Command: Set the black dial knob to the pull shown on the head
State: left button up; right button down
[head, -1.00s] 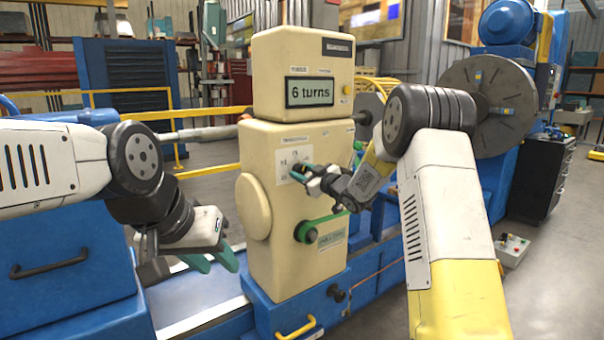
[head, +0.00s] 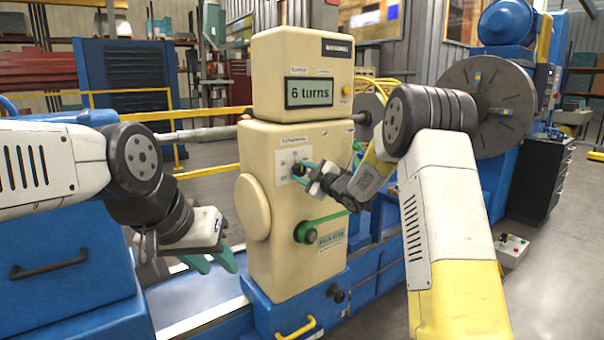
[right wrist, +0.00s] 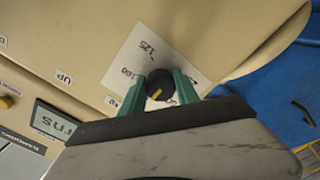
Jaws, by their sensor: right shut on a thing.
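The black dial knob (right wrist: 160,80) sits on a white scale plate (right wrist: 125,62) on the cream machine's front. In the right wrist view its yellow mark points down and left; the figures 125 and 100 show on the plate, and other markings are partly covered. My right gripper (head: 303,172) is shut on the knob, with one teal finger on each side. The cream head (head: 290,60) has a display (head: 309,92) reading "6 turns". My left gripper (head: 212,262) is open and empty, low and left of the machine body.
A green-marked crank (head: 308,232) is below the dial on the cream body (head: 270,260). A yellow button (head: 346,89) is beside the display. A yellow handle (head: 296,328) and a black knob (head: 337,292) are on the blue base. A large grey disc (head: 490,105) stands behind at right.

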jog(key=shift+f, duration=0.1)
jog(key=c, duration=0.9)
grip_release()
jog(key=shift+d, duration=0.1)
jog(key=v, duration=0.7)
jog(key=shift+s+d, duration=0.2)
jog(key=shift+s, duration=0.1)
